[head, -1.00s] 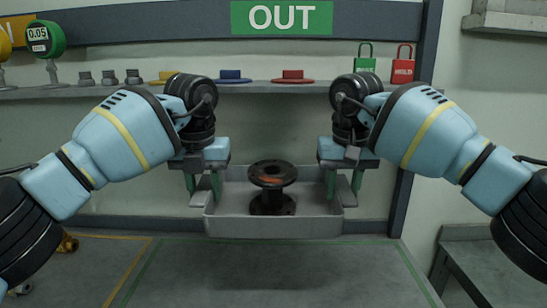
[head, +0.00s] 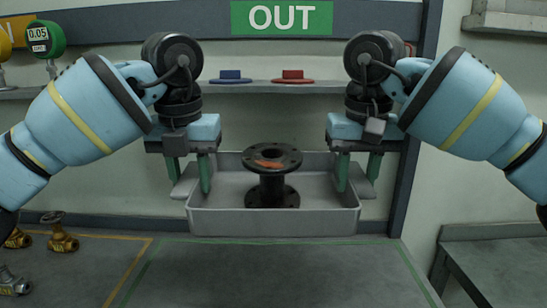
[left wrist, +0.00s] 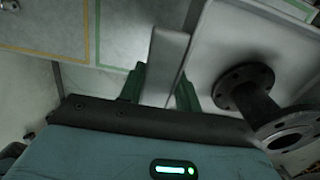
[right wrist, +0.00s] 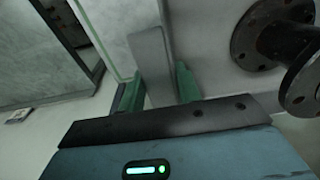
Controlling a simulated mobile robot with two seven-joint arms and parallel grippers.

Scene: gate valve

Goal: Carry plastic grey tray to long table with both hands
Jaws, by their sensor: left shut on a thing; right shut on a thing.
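The grey plastic tray (head: 272,223) is held level in the air in front of me, above a grey surface with painted lines (head: 270,275). A black flanged spool (head: 272,178) with an orange-red patch stands upright in it. My left gripper (head: 190,180) is shut on the tray's left handle; the handle (left wrist: 165,55) shows between its green fingers in the left wrist view. My right gripper (head: 358,175) is shut on the right handle, which shows between its fingers in the right wrist view (right wrist: 150,62). I cannot tell which surface is the long table.
Behind the tray, a wall shelf (head: 330,88) holds a blue part (head: 230,76) and a red part (head: 293,76) under an OUT sign (head: 282,17). Brass valves (head: 61,236) lie at the left. A grey bench (head: 495,260) stands at the right. The green-outlined area is clear.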

